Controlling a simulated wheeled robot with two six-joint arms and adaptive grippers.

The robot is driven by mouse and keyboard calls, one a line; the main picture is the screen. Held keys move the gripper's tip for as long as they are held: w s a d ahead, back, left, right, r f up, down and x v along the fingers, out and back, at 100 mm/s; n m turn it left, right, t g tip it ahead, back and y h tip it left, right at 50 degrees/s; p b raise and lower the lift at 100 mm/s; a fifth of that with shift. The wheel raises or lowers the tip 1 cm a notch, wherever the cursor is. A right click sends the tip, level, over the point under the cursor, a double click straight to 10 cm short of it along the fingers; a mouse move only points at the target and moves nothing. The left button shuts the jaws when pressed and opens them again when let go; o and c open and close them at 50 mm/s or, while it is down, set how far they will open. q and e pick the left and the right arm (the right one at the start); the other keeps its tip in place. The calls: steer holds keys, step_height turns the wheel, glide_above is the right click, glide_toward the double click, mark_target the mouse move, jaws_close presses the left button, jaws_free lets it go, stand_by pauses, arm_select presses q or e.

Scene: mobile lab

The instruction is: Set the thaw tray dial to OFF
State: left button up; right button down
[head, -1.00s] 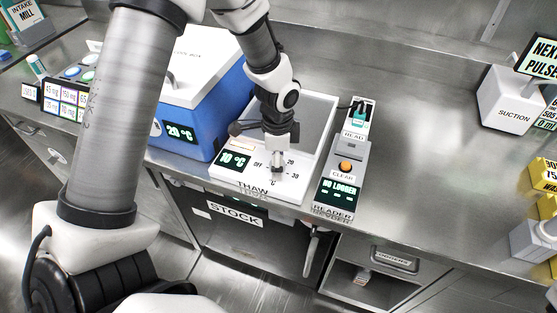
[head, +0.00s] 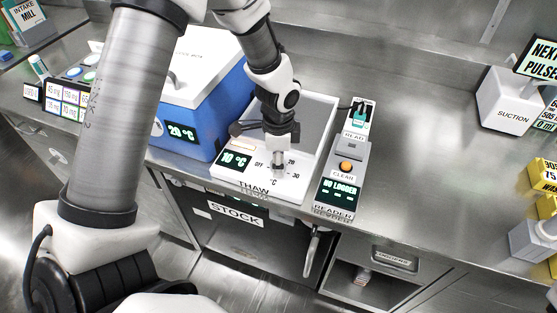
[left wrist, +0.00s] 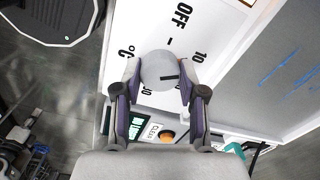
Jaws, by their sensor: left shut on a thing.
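The thaw tray (head: 318,135) is a white unit with a grey recess. Its display (head: 236,161) seems to read 10 °C. OFF (head: 258,165) is printed left of the dial, with 20 and 30 to the right. My left gripper (head: 278,166) is shut on the dial from above, a finger on each side (left wrist: 160,82). My right gripper is not in view.
A blue box (head: 205,105) stands left of the tray. The reader (head: 340,180) with an orange button stands close on the right. The suction unit (head: 510,100) is farther right. The bench (head: 425,145) between them is clear.

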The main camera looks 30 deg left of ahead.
arm_select(q)
steer(key=shift+s+f+n, duration=0.1)
steer(key=shift+s+n, duration=0.05)
steer(key=shift+n, duration=0.15)
steer(key=shift+n+p, duration=0.55)
steer(key=shift+n, duration=0.65)
steer(key=n, duration=0.2)
steer(key=shift+n, duration=0.3)
steer(key=n, duration=0.6)
steer(key=o, duration=1.1)
steer(key=shift+o, duration=0.2)
